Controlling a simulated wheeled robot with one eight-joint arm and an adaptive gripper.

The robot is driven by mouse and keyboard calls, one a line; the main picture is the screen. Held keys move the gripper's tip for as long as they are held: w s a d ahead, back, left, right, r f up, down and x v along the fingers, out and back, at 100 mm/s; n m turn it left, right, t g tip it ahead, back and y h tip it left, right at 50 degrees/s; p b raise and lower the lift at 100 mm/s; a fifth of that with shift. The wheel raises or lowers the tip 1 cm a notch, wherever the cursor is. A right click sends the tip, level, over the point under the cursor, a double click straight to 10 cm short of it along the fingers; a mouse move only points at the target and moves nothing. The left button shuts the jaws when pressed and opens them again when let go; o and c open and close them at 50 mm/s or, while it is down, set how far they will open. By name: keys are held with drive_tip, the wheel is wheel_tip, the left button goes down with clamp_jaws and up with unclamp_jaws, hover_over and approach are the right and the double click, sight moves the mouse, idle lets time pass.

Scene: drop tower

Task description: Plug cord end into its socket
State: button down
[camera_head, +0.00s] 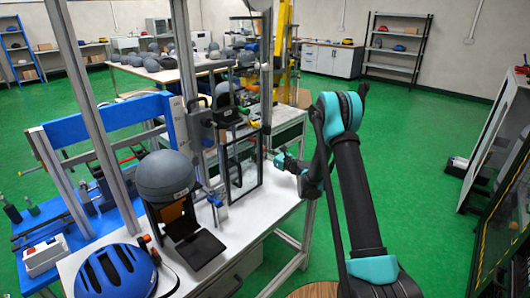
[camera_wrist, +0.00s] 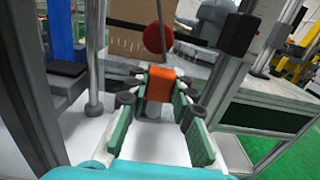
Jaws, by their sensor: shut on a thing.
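My gripper (camera_wrist: 160,92) is shut on an orange piece (camera_wrist: 161,80), which looks like the cord end, held between the fingertips in the wrist view. A round red part (camera_wrist: 158,38) on a thin upright rod is just beyond it; I cannot tell whether they touch. In the head view my gripper (camera_head: 281,160) is at the right side of the drop tower's dark frame (camera_head: 243,165), above the white table. The held piece is too small to make out there. I cannot make out the socket or the cord's run in either view.
The white table (camera_head: 245,222) carries a grey headform (camera_head: 165,176) and a blue helmet (camera_head: 117,272). Metal posts (camera_head: 95,105) and a blue frame (camera_head: 105,118) stand at the left. Upright posts crowd both sides of my gripper. Green floor at the right is open.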

drive_tip(key=shift+x, duration=2.3)
drive_tip(key=shift+f, duration=1.5)
drive_tip(key=c, duration=1.2)
unclamp_jaws()
drive_tip(key=shift+s+d, duration=0.1)
drive_tip(key=shift+v, duration=3.35)
drive_tip(key=shift+r, duration=0.1)
